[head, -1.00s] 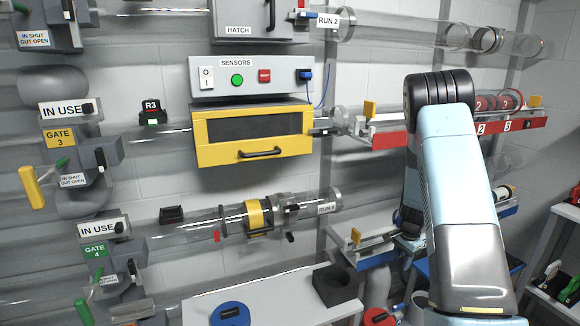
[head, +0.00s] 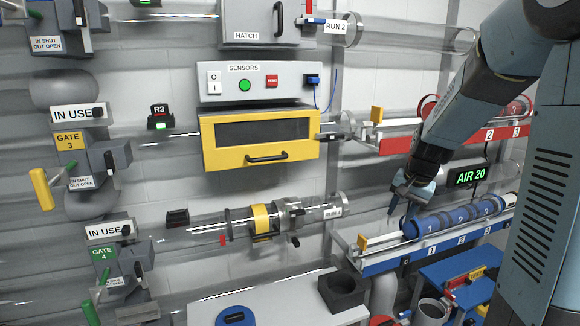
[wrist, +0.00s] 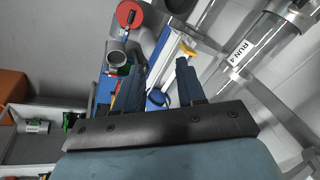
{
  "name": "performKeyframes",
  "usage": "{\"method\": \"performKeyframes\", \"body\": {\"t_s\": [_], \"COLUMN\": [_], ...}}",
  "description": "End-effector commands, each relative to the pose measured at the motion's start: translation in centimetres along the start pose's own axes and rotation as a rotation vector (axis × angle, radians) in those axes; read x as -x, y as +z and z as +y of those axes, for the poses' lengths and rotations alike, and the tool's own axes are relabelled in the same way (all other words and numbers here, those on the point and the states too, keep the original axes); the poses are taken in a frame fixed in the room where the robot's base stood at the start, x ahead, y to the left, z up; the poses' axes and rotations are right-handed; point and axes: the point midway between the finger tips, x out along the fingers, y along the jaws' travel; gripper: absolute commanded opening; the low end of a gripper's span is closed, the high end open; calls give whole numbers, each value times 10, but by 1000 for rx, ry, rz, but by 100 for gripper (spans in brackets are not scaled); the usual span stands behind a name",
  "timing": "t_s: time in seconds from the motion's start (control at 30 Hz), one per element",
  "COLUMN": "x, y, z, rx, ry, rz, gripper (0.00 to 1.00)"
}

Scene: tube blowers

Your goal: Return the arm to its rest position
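My arm comes in from the upper right of the head view and reaches down toward the blue rack. My gripper (head: 402,203) is just above the near end of the blue rack (head: 385,263), close to the blue cylinders (head: 440,222) lying on it. I cannot tell whether it touches them. In the wrist view my gripper (wrist: 158,66) has its two dark fingers spread apart, with nothing visibly held between them.
A red rack (head: 400,143) and an AIR 20 display (head: 468,178) are close to the arm. A yellow drawer box (head: 215,155) is on the wall to the left. A white table (head: 285,305) with a dark block (head: 343,290) is below. A run 4 tube shows in the wrist view (wrist: 265,40).

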Motion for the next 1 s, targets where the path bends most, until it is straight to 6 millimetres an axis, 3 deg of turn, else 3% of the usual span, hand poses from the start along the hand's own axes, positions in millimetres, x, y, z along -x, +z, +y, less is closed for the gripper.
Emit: {"method": "performKeyframes", "body": {"t_s": [0.2, 0.5, 0.8, 1.0], "x": [52, 106, 146, 162], "y": [41, 99, 159, 193], "z": [-2, 6, 26, 42], "rx": [126, 294, 456, 548], "ry": [-21, -27, -13, 7], "rz": [42, 104, 175, 223], "gripper": [39, 39, 39, 39]}}
